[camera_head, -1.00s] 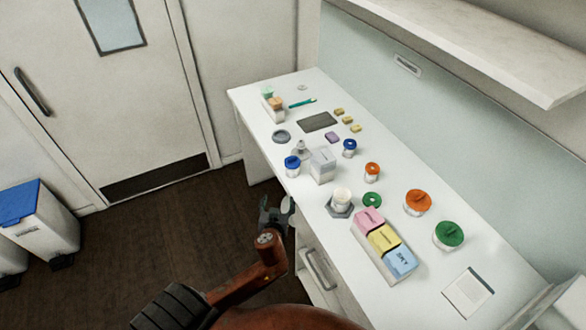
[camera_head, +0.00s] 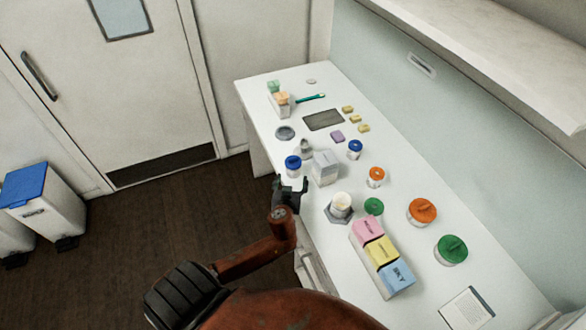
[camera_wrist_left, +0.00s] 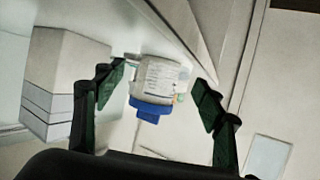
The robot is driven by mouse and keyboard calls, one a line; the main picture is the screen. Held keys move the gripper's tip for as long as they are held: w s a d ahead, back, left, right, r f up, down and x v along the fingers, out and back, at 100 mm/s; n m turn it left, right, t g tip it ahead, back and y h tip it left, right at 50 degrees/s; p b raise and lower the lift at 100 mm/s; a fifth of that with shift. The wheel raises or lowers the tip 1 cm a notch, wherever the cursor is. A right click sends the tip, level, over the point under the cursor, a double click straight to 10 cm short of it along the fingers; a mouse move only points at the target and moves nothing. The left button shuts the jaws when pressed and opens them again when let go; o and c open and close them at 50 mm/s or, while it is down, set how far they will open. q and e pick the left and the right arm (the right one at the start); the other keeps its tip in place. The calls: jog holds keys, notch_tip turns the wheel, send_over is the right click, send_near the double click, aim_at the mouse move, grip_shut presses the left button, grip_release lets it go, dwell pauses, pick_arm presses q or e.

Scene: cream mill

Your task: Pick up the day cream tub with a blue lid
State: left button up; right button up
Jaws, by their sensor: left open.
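A white tub with a blue lid (camera_head: 293,168) stands near the front edge of the white counter. A second blue-lidded tub (camera_head: 355,149) stands farther back on the counter. I cannot read which label says day cream. My left gripper (camera_head: 290,185) is just in front of the nearer tub, at the counter edge, and hides its lower part. In the left wrist view that tub (camera_wrist_left: 158,78) appears lid-down between the fingertips of the left gripper (camera_wrist_left: 160,86). The fingers are spread, with a visible gap on the right. My right gripper is not in view.
A white box (camera_head: 325,168) stands close right of the nearer tub and also shows in the wrist view (camera_wrist_left: 68,75). A candle-like jar (camera_head: 341,203), orange-lidded tub (camera_head: 376,177) and coloured boxes (camera_head: 382,250) stand nearby. A shelf (camera_head: 490,50) overhangs the back.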

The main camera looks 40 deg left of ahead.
aim_at(293, 174)
pick_arm(q)
jog(key=w, duration=0.1)
jog(key=w+a, duration=0.2)
jog(key=shift+w+f, duration=0.15)
jog(key=shift+f, duration=0.1)
jog(key=shift+w+a+f, duration=0.1)
jog(key=shift+w+a, duration=0.05)
jog(key=shift+a, duration=0.05)
jog(key=c, duration=1.6)
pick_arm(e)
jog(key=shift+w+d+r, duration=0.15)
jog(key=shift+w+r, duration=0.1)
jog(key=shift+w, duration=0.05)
pick_arm(q)
jog(key=shift+c, duration=0.2)
jog(key=shift+r, duration=0.65)
jog(key=s+d+r, duration=0.1)
jog(key=s+r, duration=1)
jog(key=s, duration=0.3)
jog(key=shift+d+r+p, duration=0.4)
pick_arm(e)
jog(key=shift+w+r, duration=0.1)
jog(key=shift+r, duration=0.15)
